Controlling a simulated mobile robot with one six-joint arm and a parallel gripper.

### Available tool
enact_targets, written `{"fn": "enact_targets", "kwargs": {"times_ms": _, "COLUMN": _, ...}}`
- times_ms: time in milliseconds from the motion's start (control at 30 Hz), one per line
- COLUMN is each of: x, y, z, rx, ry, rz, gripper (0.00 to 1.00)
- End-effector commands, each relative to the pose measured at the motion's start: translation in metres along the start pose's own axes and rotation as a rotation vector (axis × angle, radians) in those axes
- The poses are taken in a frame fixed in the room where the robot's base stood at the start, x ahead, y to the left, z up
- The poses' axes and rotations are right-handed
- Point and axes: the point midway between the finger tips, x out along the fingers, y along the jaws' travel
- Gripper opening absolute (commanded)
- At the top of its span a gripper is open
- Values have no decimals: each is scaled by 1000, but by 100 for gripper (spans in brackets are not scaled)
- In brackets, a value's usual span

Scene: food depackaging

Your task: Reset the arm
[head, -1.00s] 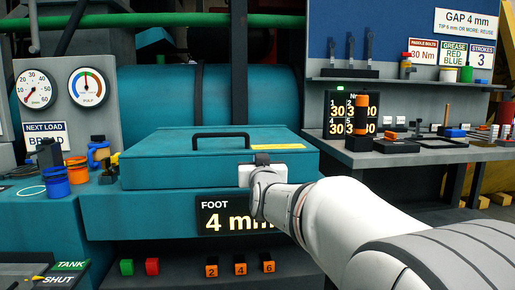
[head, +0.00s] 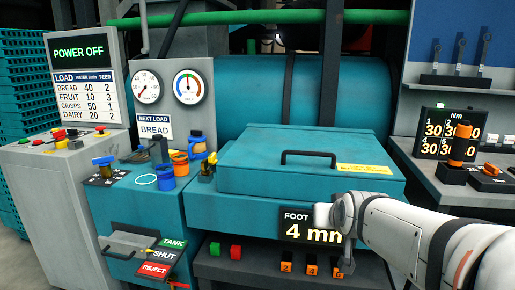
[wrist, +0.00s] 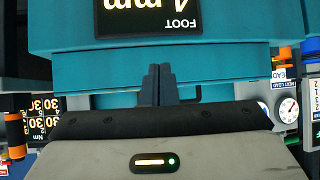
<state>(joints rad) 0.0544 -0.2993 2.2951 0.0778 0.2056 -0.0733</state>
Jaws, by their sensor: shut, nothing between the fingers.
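My gripper shows in the wrist view (wrist: 158,84), its two dark fingers side by side and shut with nothing between them. The fingers cannot be made out in the head view. The teal machine lid (head: 240,165) with its black handle (head: 308,154) is closed behind and above my arm's end.
A TANK/SHUT/REJECT lever panel (head: 165,256) is at lower left. A grey POWER OFF cabinet (head: 82,75) stands left. A tool bench with an orange-handled driver (head: 460,142) is at right.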

Motion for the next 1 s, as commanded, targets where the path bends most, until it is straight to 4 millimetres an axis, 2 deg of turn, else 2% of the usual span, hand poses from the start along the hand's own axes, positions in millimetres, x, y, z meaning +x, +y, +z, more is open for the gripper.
{"fn": "enact_targets", "kwargs": {"times_ms": 33, "x": -25, "y": -4, "z": -8, "rx": -5, "ry": -62, "rz": -9, "gripper": 0}}
{"fn": "enact_targets", "kwargs": {"times_ms": 400, "x": -143, "y": -15, "z": 42, "rx": -36, "ry": -534, "rz": -26, "gripper": 0}}
{"fn": "enact_targets", "kwargs": {"times_ms": 500, "x": -168, "y": -14, "z": 52, "rx": -43, "ry": -626, "rz": -22, "gripper": 0}}
{"fn": "enact_targets", "kwargs": {"times_ms": 600, "x": -183, "y": -13, "z": 60, "rx": -47, "ry": -686, "rz": -17, "gripper": 0}}
{"fn": "enact_targets", "kwargs": {"times_ms": 700, "x": -190, "y": -12, "z": 66, "rx": -48, "ry": -716, "rz": -14, "gripper": 0}}
{"fn": "enact_targets", "kwargs": {"times_ms": 1000, "x": -190, "y": -12, "z": 68, "rx": -48, "ry": -721, "rz": -13, "gripper": 0}}
